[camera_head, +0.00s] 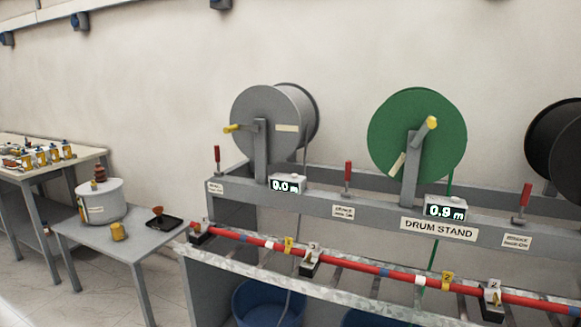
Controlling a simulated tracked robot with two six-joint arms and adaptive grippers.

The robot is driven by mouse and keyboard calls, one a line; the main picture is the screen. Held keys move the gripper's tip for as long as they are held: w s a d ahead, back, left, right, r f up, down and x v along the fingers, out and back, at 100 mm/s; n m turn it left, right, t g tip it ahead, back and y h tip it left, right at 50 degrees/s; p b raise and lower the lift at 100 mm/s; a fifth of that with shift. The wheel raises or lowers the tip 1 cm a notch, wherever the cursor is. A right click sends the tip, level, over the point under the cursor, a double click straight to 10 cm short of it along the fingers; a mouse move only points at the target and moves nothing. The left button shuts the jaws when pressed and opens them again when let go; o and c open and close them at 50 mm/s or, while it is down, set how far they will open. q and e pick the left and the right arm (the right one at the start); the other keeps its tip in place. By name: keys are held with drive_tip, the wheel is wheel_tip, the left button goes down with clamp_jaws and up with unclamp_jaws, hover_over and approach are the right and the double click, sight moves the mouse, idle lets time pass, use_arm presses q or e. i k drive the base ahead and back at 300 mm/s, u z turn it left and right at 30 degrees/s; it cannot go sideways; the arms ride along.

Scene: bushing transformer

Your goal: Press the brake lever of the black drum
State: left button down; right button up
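The black drum (559,147) is at the right edge of the head view and is partly cut off by it. A lever with a red handle (524,196) stands upright on the stand's rail, to the left of and below the black drum. A small label (516,241) sits beneath this lever; its text is too small to read surely. Similar red-handled levers stand left of the green drum (390,118) and left of the grey drum (262,112). Neither of my grippers shows in this view.
The drum stand (375,208) carries displays reading 0.0 m (285,185) and 0.9 m (445,209). A red bar (375,271) with clamps runs along its front, above blue tubs (265,303). A small table (125,240) with a pot (100,201) stands left.

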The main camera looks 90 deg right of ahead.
sight(528, 187)
drive_tip(key=u, duration=0.2)
drive_tip(key=i, duration=0.2)
drive_tip(key=z, duration=3.05)
drive_tip(key=i, duration=0.3)
drive_tip(key=z, duration=1.8)
drive_tip(key=k, duration=0.65)
drive_tip(key=z, duration=0.45)
drive_tip(key=i, duration=1.7)
drive_tip(key=u, duration=0.45)
